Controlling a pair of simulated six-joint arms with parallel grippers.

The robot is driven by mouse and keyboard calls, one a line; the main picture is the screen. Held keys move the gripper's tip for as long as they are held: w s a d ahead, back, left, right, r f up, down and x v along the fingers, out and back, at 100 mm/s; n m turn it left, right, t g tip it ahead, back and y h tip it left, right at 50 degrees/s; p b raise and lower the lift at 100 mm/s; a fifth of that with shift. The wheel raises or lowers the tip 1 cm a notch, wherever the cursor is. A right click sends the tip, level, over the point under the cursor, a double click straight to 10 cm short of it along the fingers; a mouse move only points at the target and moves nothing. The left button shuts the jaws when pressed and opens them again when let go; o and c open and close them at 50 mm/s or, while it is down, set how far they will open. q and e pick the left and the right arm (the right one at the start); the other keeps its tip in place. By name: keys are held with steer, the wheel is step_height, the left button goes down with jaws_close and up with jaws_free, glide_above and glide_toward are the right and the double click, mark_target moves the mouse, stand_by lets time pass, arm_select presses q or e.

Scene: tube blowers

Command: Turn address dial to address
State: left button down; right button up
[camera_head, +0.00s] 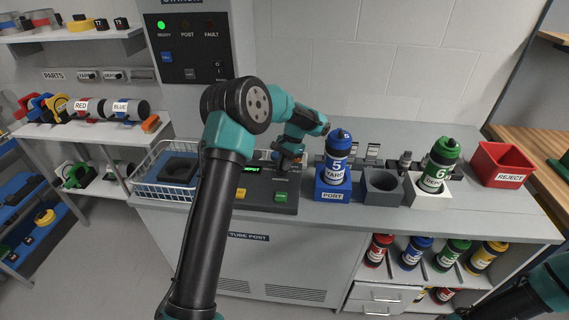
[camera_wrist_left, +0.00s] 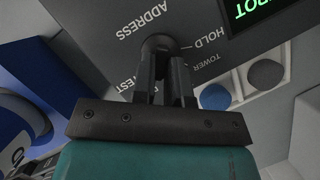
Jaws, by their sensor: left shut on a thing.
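The dial (camera_wrist_left: 158,42) is a dark round knob on the grey panel, with the printed words ADDRESS, HOLD and TOWER around it in the left wrist view. My left gripper (camera_wrist_left: 164,78) is shut on the dial, one finger on each side. In the head view, my left gripper (camera_head: 289,158) reaches down at the back right of the control box (camera_head: 267,203) and hides the dial. I cannot tell which word the dial points to. The box's green-lettered display (camera_head: 252,170) is partly hidden by my arm. My right gripper is out of view; only part of that arm shows at bottom right.
A blue-capped tube (camera_head: 338,157) stands in the blue PORT block (camera_head: 332,190), close right of my gripper. A grey empty socket (camera_head: 382,189), a green tube (camera_head: 438,165) and a red REJECT bin (camera_head: 502,166) stand further right. A wire basket (camera_head: 160,180) is left.

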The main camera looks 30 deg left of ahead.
arm_select(q)
steer(key=shift+s+f, duration=0.1)
steer(key=shift+f, duration=0.05)
steer(key=c, duration=1.1)
jaws_free()
steer(key=shift+c, duration=0.2)
steer(key=v, duration=1.7)
steer(key=shift+r, duration=0.3)
